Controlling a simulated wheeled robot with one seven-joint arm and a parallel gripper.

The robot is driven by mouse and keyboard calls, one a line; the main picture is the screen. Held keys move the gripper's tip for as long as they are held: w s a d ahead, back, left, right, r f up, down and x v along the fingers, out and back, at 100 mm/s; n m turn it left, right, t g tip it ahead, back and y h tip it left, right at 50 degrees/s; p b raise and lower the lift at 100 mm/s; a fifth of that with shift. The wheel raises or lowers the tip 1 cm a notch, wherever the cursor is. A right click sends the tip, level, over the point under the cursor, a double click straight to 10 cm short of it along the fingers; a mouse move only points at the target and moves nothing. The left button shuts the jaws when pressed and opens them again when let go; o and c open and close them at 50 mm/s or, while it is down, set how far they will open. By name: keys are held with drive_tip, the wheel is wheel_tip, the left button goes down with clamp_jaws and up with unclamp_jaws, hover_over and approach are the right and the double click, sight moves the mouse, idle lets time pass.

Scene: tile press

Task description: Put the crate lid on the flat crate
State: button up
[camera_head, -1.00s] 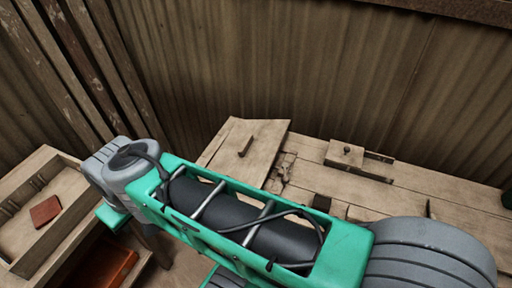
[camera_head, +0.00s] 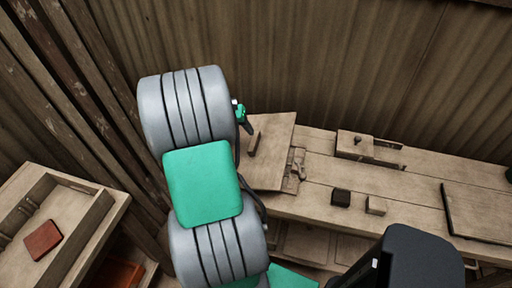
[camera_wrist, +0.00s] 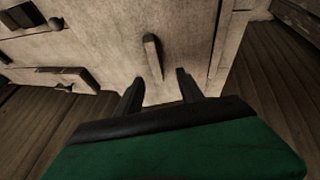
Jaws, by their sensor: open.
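The crate lid appears to be the flat wooden board with a raised bar handle (camera_head: 276,162); it lies at the left end of the bench, partly hidden by my arm. The board also fills the middle of the wrist view (camera_wrist: 190,35), its bar standing just beyond my fingertips. My gripper (camera_wrist: 161,78) is open and empty, its two dark fingers at the board's near edge, one on either side of the bar's line. Contact cannot be told. The flat crate seems to be the shallow open wooden box (camera_head: 100,215) at the left, holding a reddish-brown tile (camera_head: 43,240).
The wooden bench (camera_head: 420,185) runs along a corrugated wall. On it are a wooden block with a knob (camera_head: 356,146), a dark cube (camera_head: 341,197), a light block (camera_head: 376,205) and a dark-edged panel (camera_head: 482,212). An orange-red object (camera_head: 118,274) sits low beside the box.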

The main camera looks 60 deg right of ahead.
sight(253, 140)
drive_tip(key=x, duration=0.2)
drive_tip(key=p+x, duration=0.1)
drive_tip(key=x, duration=0.2)
drive_tip(key=s+p+x, duration=0.1)
drive_tip(key=x, duration=0.2)
drive_tip(key=shift+d+f, duration=0.1)
drive_tip(key=shift+d, duration=0.05)
clamp_jaws()
idle(1.1)
